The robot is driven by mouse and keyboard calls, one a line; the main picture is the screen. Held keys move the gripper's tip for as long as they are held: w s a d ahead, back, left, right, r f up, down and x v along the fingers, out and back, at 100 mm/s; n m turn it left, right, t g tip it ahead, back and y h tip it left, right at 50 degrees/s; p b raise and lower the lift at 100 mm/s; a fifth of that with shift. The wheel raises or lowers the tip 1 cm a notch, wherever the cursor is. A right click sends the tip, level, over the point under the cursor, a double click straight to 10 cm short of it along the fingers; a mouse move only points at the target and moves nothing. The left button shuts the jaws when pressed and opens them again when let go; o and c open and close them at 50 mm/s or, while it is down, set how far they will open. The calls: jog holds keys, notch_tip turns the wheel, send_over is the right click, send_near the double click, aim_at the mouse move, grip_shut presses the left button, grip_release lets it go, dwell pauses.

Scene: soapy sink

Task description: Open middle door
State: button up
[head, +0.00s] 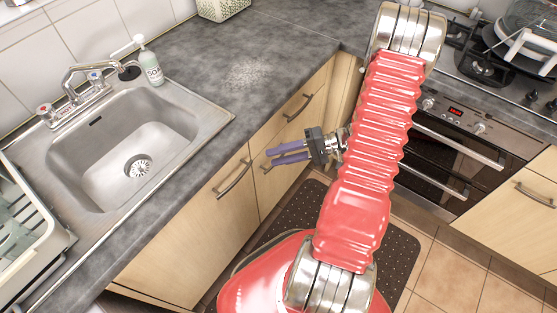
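The middle door (274,190) is a light wood cabinet front below a drawer, between the sink cabinet and the corner, and it looks shut. Its metal handle (265,167) shows partly just beside my fingertips, and the rest is hidden behind them. My gripper (270,157) has two purple fingers pointing left, with a narrow gap between them. It is open at the handle. I cannot tell whether the fingers touch the handle or reach around it.
The sink cabinet door (190,225) with its handle (232,180) is left; a drawer (300,100) is above. The oven (455,150) stands right. A dark dotted mat (300,208) covers the floor in front. Sink (130,160) and soap bottle (151,66) are on the counter.

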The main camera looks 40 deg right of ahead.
jog(key=s+d+f+m+t+h, duration=0.2)
jog(key=d+f+m+t+h, duration=0.1)
jog(key=f, duration=0.5)
jog(key=s+d+f+m+t+h, duration=0.3)
jog(key=d+f+m+t, duration=0.1)
jog(key=d+f+t, duration=0.2)
notch_tip(320, 180, down, 2)
jog(key=shift+s+d+h, duration=0.15)
jog(key=shift+d+h, duration=0.25)
jog(key=shift+d, duration=0.15)
jog(key=shift+r+x, duration=0.15)
jog(key=shift+x, duration=3.3)
jog(key=shift+r+x, duration=0.1)
jog(key=shift+x, duration=3.4)
grip_shut()
jog(key=shift+f, duration=0.1)
